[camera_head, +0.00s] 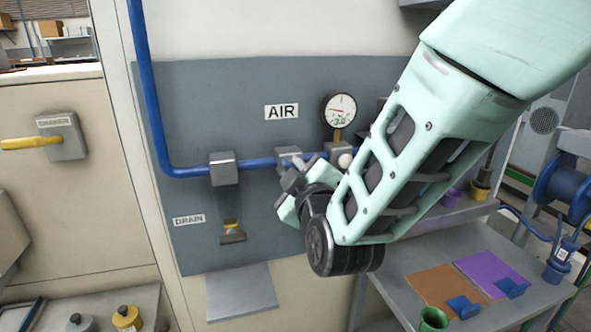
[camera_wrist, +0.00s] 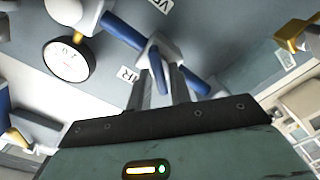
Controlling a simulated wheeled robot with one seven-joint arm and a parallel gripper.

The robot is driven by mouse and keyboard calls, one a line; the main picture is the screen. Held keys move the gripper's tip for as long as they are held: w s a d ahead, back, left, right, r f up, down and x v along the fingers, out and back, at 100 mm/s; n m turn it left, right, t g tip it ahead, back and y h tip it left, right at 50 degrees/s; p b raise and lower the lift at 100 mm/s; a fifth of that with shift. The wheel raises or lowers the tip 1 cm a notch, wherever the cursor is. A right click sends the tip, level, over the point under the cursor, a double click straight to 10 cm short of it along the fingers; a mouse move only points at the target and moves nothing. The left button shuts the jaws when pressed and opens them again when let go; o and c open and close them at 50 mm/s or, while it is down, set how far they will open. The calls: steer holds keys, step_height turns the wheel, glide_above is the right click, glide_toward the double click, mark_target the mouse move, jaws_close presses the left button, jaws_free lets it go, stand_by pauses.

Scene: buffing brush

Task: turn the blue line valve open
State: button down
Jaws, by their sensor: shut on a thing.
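The blue line (camera_head: 190,172) runs down the grey panel and then right below the AIR sign (camera_head: 281,112). A grey valve body (camera_head: 289,153) sits on this line, left of the round gauge (camera_head: 339,109). My gripper (camera_head: 286,192) is just below and in front of the valve body. In the wrist view the blue valve lever (camera_wrist: 156,67) lies between the two fingers of my gripper (camera_wrist: 161,82), which are shut on it. The lever comes off the valve body across the blue line. In the head view my fingers and wrist hide the lever.
A drain valve with a yellow handle (camera_head: 231,226) hangs to the left, beside the DRAIN sign (camera_head: 189,220). A grey ledge (camera_head: 241,292) lies below. A yellow-handled switch (camera_head: 30,143) is at far left. A side table (camera_head: 415,262) with mats and cups stands right.

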steer(key=shift+a+f+n+p, duration=0.1)
steer(key=shift+n+p, duration=0.55)
steer(key=shift+n, duration=1.3)
steer(key=shift+f+n+p, duration=0.1)
steer(key=shift+n+p, duration=0.55)
steer(key=shift+n, duration=1.3)
steer(key=shift+f, duration=0.1)
steer(key=c, duration=1.5)
jaws_free()
steer(key=shift+s, duration=0.1)
steer(key=b+v, duration=0.8)
steer(key=v, duration=0.4)
steer(key=shift+f+b, duration=0.2)
steer(key=shift+b, duration=0.15)
